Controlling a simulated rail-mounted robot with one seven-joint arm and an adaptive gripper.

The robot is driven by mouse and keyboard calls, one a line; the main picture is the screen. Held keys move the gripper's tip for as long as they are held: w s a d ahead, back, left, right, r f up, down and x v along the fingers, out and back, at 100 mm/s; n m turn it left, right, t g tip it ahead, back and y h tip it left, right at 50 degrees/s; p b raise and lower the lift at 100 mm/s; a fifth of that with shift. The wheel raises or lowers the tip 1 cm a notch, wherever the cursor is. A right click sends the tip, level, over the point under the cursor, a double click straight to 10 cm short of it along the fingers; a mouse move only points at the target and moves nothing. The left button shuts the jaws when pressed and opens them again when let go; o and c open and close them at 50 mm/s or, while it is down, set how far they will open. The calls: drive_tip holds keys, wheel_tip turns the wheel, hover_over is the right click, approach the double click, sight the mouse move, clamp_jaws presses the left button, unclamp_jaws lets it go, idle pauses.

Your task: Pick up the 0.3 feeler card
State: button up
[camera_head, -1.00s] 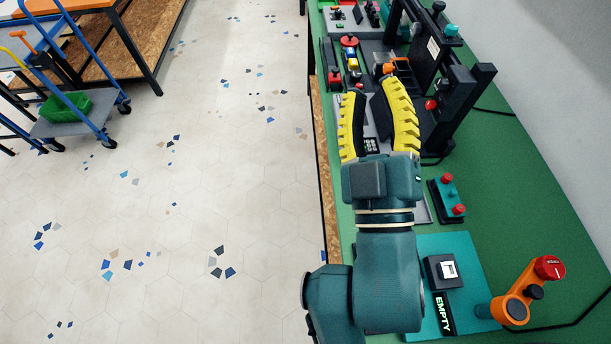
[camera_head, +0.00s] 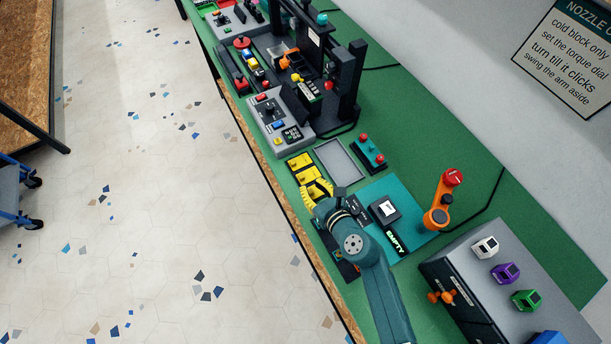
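Several yellow feeler cards (camera_head: 300,161) lie in a row near the bench's left edge. Their markings are too small to read, so I cannot tell which one is the 0.3 card. My gripper (camera_head: 316,193) is at the near end of this row, with its yellow ridged fingers over or beside the nearest cards. The fingers and my arm partly hide that end of the row. I cannot tell whether the fingers are apart or closed, or touching a card.
A grey empty tray (camera_head: 339,161) lies right of the cards. A teal mat (camera_head: 411,216) holds a dark block and an EMPTY label. An orange arm tool (camera_head: 438,214) stands beside it. The printer (camera_head: 345,85) and its control panel (camera_head: 272,115) are behind. A nozzle rack (camera_head: 480,265) stands front right.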

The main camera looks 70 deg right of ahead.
sight(302, 176)
drive_tip(key=x, duration=0.2)
drive_tip(key=b+x, duration=0.1)
drive_tip(key=x, duration=0.2)
drive_tip(key=b+x, duration=0.1)
drive_tip(key=x, duration=0.1)
drive_tip(key=shift+w+f, duration=0.1)
drive_tip(key=shift+f, duration=0.35)
drive_tip(key=shift+a, duration=0.1)
drive_tip(key=c, duration=0.5)
